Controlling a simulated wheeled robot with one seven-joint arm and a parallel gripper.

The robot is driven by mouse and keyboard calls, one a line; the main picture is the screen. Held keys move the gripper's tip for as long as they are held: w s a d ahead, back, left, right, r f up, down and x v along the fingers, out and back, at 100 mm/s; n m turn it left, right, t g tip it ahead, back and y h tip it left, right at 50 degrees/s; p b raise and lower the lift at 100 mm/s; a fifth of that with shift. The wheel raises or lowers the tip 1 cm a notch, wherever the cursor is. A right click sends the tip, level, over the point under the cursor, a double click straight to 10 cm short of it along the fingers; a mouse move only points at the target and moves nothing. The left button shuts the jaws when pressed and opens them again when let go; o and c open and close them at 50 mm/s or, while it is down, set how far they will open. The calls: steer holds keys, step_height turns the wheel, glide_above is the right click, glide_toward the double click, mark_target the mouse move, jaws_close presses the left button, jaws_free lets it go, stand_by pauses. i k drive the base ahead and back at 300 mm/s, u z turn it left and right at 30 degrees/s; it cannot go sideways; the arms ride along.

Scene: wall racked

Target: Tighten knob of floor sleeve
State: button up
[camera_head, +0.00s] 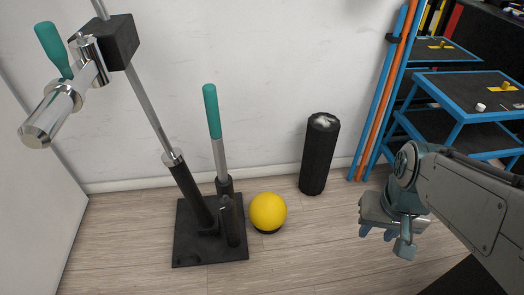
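A black floor stand (187,250) with a flat base plate and upright black sleeves sits on the wood floor, left of centre. A tilted metal bar rises from its left sleeve (188,190). A teal-handled bar (218,150) stands in the sleeve behind. A short dark post (231,222) stands at the front right of the plate; I cannot tell clearly which part is the knob. My gripper (384,234) hangs at the right, well apart from the stand and pointing down. No held object shows, and its finger gap is unclear.
A yellow ball (268,211) rests on the floor just right of the stand. A black foam roller (319,155) stands upright near the wall. A blue-framed shelf (460,112) is at the right. Open floor lies between the ball and my gripper.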

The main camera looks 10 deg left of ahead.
mark_target(225, 202)
steer(key=z, duration=1.45)
steer(key=k, duration=0.75)
steer(key=u, duration=1.65)
